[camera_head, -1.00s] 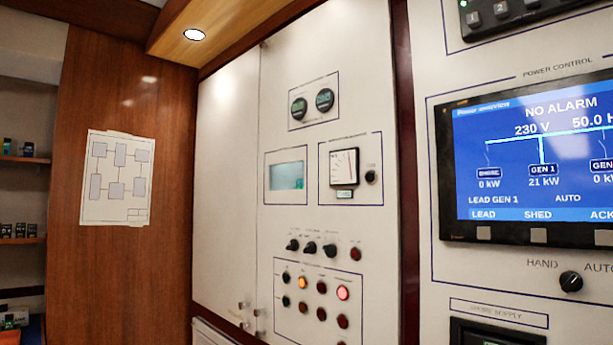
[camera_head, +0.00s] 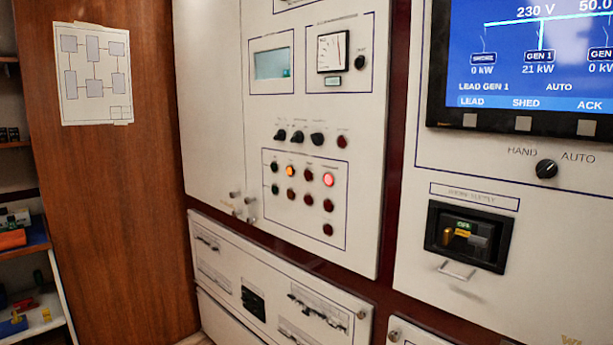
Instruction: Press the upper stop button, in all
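A framed button panel (camera_head: 305,242) is on the white cabinet door in the middle of the picture. Its upper row holds a dark green button (camera_head: 275,166), a lit amber one (camera_head: 290,171), a dark red one (camera_head: 308,175) and a lit red one (camera_head: 328,180). Below are a dark green button (camera_head: 275,190) and several dark red ones, the lowest red one (camera_head: 328,230) at the right. The labels are too small to read, so I cannot tell which is the upper stop button. Neither of my grippers shows.
Black rotary knobs (camera_head: 298,137) sit above the panel. Door handles (camera_head: 237,208) stick out at its lower left. White drawer fronts (camera_head: 215,268) lie below. A recessed breaker (camera_head: 467,237) with a handle and a blue display (camera_head: 540,60) are at the right. Shelves stand far left.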

